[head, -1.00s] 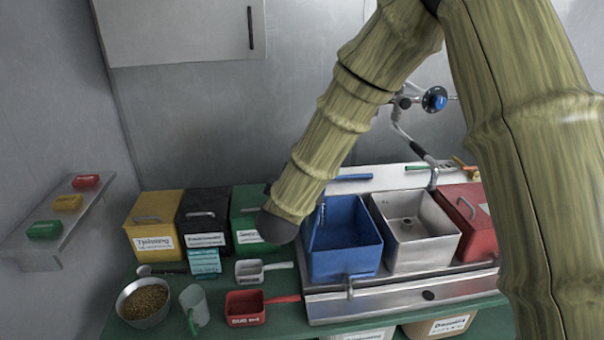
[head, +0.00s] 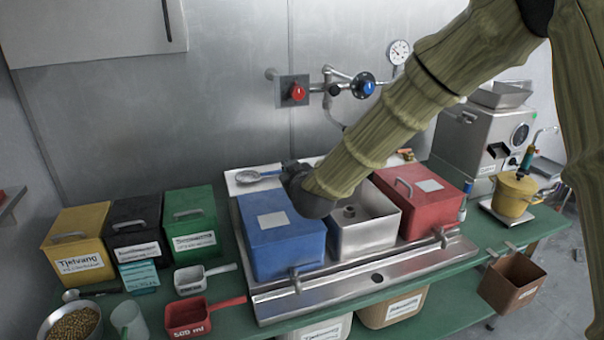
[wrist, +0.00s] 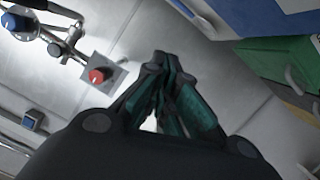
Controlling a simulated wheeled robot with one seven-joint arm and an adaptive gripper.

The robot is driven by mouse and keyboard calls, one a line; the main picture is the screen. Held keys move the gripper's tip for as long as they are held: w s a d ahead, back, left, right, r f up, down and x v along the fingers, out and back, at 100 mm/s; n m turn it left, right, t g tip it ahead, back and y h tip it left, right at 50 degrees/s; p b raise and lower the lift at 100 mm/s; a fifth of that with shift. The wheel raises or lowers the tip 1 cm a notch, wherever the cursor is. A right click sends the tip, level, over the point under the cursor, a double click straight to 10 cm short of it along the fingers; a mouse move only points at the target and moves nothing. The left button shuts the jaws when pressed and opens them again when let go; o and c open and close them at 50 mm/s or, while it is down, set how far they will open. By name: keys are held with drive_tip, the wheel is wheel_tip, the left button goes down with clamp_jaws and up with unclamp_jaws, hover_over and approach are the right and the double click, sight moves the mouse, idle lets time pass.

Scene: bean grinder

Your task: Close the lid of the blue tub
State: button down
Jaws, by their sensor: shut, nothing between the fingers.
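The blue tub (head: 287,257) stands on the steel sink stand, left of the open steel basin. Its top is covered by a flat blue lid with a pale label (head: 272,220), lying down over the tub with no opening showing. The lid also shows at the upper right of the wrist view (wrist: 257,17). My gripper (wrist: 165,62) is shut and empty, its dark fingers together in front of the grey wall. In the head view my gripper (head: 293,170) is largely hidden behind my wrist, over the back right of the blue lid.
The steel basin (head: 372,236) and red tub (head: 415,215) stand to the right. Green (head: 190,222), black and yellow tubs stand left. A red knob (head: 297,92) and blue valve (head: 363,85) project from the back wall. A spoon (head: 255,175) lies behind the blue tub.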

drive_tip(key=d+f+m+b, duration=0.1)
drive_tip(key=d+f+b, duration=0.1)
drive_tip(key=w+d+f+m+y+b, duration=0.1)
drive_tip(key=d+f+b, duration=0.1)
drive_tip(key=f, duration=0.1)
drive_tip(key=w+d+f+m+b, duration=0.1)
drive_tip(key=d+f, duration=0.1)
drive_tip(key=shift+f+m+g+b, duration=0.3)
drive_tip(key=shift+f+m+b, duration=0.1)
drive_tip(key=shift+w+d+f+b, duration=0.1)
drive_tip(key=shift+d+f+b, duration=0.15)
drive_tip(key=shift+f+b, duration=0.3)
drive_tip(key=shift+w+d+f+b, duration=0.1)
drive_tip(key=shift+d+f+b, duration=0.2)
drive_tip(key=shift+f, duration=0.35)
